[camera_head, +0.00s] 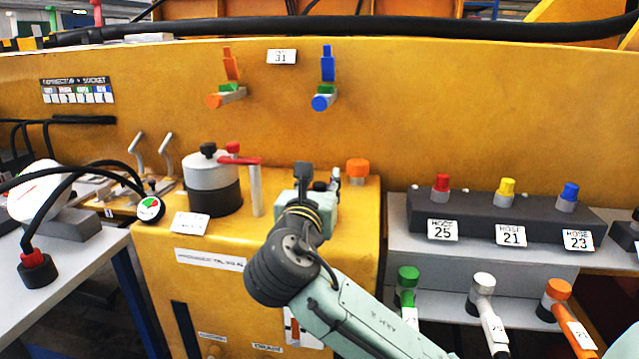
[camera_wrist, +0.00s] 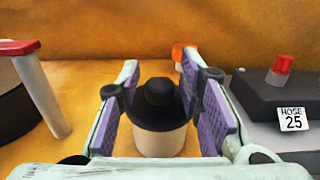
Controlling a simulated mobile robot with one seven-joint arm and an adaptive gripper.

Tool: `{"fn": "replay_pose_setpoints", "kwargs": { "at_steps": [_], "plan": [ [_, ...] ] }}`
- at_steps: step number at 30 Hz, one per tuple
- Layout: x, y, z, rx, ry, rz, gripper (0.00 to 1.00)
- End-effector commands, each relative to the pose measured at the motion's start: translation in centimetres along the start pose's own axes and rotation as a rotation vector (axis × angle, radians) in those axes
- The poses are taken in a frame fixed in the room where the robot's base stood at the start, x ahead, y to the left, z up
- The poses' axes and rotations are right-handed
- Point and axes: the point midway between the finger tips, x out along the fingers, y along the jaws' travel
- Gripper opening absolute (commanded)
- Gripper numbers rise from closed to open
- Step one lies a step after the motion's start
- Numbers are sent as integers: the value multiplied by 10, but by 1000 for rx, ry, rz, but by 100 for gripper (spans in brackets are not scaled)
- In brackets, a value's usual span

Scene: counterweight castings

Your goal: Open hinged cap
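A black cap with a rounded knob (camera_wrist: 158,97) sits on a short cream cylinder (camera_wrist: 160,142) in the wrist view. No hinge can be made out on it. My gripper (camera_wrist: 157,82) is open, with its two purple-padded fingers on the left and right of the cap. A gap shows beside the left pad; whether the right pad touches is unclear. In the head view my gripper (camera_head: 318,180) is low over the yellow cabinet top, and it hides the black cap there. The cap looks closed on its cylinder.
The dark hose block (camera_head: 470,213) lies farther right.

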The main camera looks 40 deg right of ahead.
Motion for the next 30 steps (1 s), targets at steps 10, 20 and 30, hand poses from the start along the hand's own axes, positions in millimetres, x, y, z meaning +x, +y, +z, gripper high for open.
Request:
{"fn": "replay_pose_setpoints", "kwargs": {
  "at_steps": [10,20,30],
  "plan": [
    [0,0,0,0,0,0,8],
    [0,0,0,0,0,0,0],
    [0,0,1,0,1,0,0]
  ]
}}
